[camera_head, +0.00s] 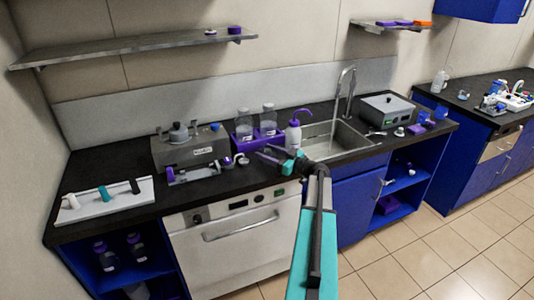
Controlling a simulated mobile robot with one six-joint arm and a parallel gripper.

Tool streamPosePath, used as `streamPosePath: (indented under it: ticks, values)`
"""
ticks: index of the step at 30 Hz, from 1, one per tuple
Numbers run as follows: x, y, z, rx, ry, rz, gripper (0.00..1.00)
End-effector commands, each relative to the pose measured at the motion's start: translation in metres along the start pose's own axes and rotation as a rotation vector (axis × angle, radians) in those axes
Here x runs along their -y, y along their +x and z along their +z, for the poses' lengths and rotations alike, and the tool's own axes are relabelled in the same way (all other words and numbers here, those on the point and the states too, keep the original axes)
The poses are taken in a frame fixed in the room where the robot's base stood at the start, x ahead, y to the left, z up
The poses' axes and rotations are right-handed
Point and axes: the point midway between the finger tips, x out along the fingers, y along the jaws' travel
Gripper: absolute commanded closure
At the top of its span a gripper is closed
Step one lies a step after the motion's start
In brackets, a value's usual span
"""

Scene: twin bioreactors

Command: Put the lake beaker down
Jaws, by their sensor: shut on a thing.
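My gripper (272,154) reaches over the front of the black counter (232,182), left of the sink. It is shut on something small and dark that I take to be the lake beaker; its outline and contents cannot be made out. I cannot tell whether it touches the counter. A white wash bottle (293,137) with a purple top stands just behind my gripper. A purple rack (257,137) with two clear bottles stands behind and to the left.
A grey bioreactor unit (192,150) stands left of the rack. A white tray (105,201) with several handled tools lies at the far left. The sink (335,139) is to the right, with a grey box (386,107) beyond. Counter in front of the grey unit is partly clear.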

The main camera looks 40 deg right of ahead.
Motion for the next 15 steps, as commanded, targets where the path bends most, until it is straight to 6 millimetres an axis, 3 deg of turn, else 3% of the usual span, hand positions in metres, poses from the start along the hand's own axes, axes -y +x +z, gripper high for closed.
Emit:
streamPosePath:
  ticks: [7, 8, 9, 11, 15]
  values:
    - [0.0001, 0.0001, 0.0031, 0.000, 0.000, 0.000, 0.75]
    - [0.0001, 0.0002, 0.0029, 0.000, 0.000, 0.000, 0.46]
    - [0.0001, 0.0002, 0.0023, 0.000, 0.000, 0.000, 0.39]
    - [0.0002, 0.0002, 0.0023, 0.000, 0.000, 0.000, 0.29]
    - [0.0002, 0.0003, 0.0023, 0.000, 0.000, 0.000, 0.29]
